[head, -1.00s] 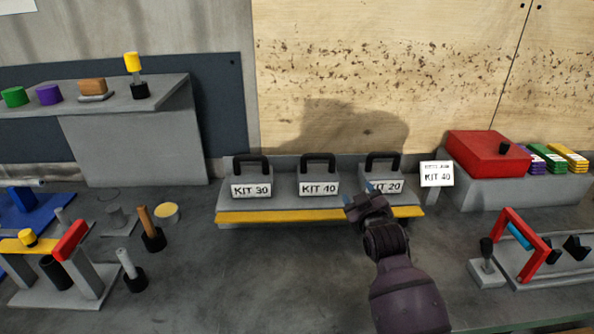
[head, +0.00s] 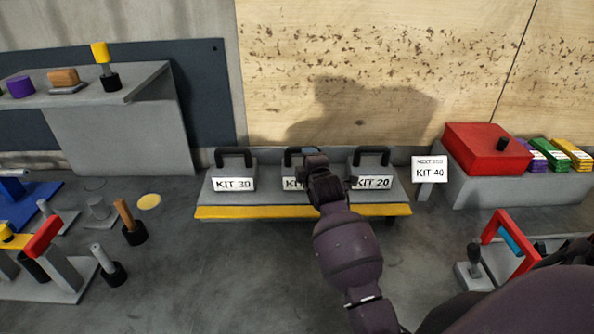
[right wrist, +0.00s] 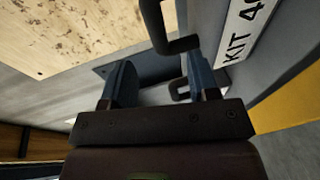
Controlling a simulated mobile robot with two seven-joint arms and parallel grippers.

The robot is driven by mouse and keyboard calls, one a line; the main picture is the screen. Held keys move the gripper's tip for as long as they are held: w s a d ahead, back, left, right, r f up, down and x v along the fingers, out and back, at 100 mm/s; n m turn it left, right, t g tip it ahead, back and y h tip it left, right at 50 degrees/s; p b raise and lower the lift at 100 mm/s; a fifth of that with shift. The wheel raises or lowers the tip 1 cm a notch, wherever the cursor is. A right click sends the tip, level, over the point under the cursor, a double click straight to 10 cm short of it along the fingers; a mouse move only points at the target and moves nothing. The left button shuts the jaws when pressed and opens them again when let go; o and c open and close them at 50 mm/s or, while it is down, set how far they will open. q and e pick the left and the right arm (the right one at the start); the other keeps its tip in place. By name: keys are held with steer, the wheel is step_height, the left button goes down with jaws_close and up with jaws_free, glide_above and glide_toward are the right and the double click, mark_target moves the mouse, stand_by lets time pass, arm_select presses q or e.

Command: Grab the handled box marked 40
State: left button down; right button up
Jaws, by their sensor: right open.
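The box marked KIT 40 (head: 291,184) stands in the middle of a row of three grey handled boxes. My right gripper (head: 314,154) is in front of it and hides its right part. In the right wrist view its label (right wrist: 240,32) shows at the top right, and its dark handle (right wrist: 165,28) lies just beyond the fingertips. My right gripper (right wrist: 158,66) is open there, with nothing held between its blue-grey fingers. My left gripper is not in view.
The KIT 30 box (head: 233,173) stands left and the KIT 20 box (head: 372,172) right, on a yellow-edged stand (head: 250,212). A sign (head: 429,169) reading KIT 40 and a red box (head: 483,150) are further right.

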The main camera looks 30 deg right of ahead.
mark_target(300, 162)
steer(key=shift+x, duration=2.85)
steer(key=shift+w+d, duration=0.2)
steer(key=shift+w, duration=0.4)
steer(key=shift+x, duration=1.95)
steer(key=shift+d, duration=0.1)
jaws_close()
steer(key=shift+r, duration=0.1)
